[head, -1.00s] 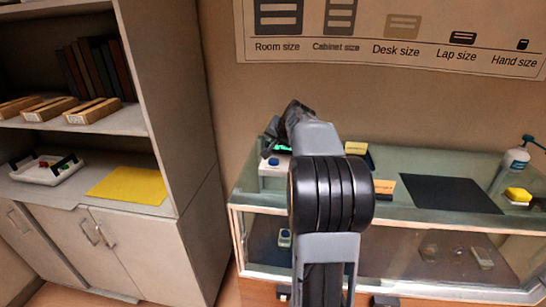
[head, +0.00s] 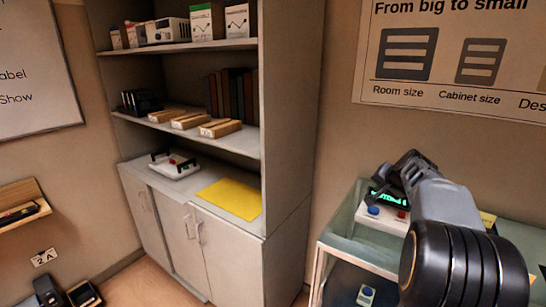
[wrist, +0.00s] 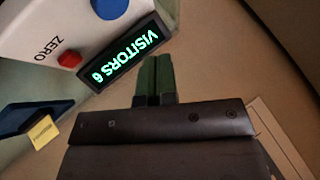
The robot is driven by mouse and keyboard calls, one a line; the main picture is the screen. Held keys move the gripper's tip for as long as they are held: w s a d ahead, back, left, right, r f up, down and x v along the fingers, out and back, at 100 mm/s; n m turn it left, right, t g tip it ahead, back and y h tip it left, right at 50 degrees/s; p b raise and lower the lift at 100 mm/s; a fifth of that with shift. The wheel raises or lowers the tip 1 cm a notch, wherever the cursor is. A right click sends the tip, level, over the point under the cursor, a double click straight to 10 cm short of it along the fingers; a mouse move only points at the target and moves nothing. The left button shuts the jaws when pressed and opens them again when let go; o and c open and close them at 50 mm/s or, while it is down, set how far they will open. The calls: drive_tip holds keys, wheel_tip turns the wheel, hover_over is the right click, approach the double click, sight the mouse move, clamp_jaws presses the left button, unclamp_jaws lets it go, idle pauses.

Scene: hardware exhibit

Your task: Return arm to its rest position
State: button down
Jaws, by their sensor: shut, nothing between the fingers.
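My gripper (wrist: 156,78) is shut and empty in the wrist view, its two green-tipped fingers together. It is beside a white counter box (wrist: 60,28) whose display (wrist: 115,58) reads "VISITORS 6". The box has a blue button (wrist: 110,5) and a red button (wrist: 70,60) by the word ZERO. In the head view my gripper (head: 384,176) is at the end of my raised arm, close to the counter box (head: 368,217) on the glass case. I cannot tell in the head view whether the fingers touch the box.
The glass display case (head: 335,245) is at the right, partly hidden by my arm. A tall shelf unit (head: 290,130) stands left of it, with a yellow sheet (head: 231,198), a white tray (head: 172,168) and wooden blocks (head: 220,128). Some floor shows at lower left.

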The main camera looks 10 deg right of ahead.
drive_tip(key=s+f, duration=0.1)
drive_tip(key=s+a+f+g, duration=0.1)
drive_tip(key=f, duration=0.1)
drive_tip(key=s+a+f+g, duration=0.1)
drive_tip(key=f, duration=0.1)
drive_tip(key=shift+s+f+n+y, duration=0.1)
drive_tip(key=shift+s+n+y, duration=0.15)
drive_tip(key=shift+n+y, duration=0.05)
drive_tip(key=shift+n+g, duration=0.7)
drive_tip(key=s+a, duration=0.1)
drive_tip(key=s+a+f, duration=0.1)
drive_tip(key=a, duration=0.1)
drive_tip(key=s+a+f, duration=0.1)
drive_tip(key=shift+s+a, duration=0.25)
drive_tip(key=s+a+n, duration=0.1)
drive_tip(key=s+a, duration=0.1)
drive_tip(key=a, duration=0.1)
drive_tip(key=s+a+f+n+g, duration=0.1)
drive_tip(key=s+a, duration=0.2)
drive_tip(key=s+a+n, duration=0.1)
drive_tip(key=s+a, duration=0.1)
drive_tip(key=a, duration=0.1)
drive_tip(key=shift+s+a+f+g+y, duration=0.2)
drive_tip(key=shift+a+f+g+y, duration=0.1)
drive_tip(key=shift+f+g, duration=0.1)
drive_tip(key=s+a+n, duration=0.5)
drive_tip(key=s+a, duration=0.5)
drive_tip(key=a, duration=0.1)
drive_tip(key=shift+a, duration=0.15)
drive_tip(key=shift+f, duration=0.1)
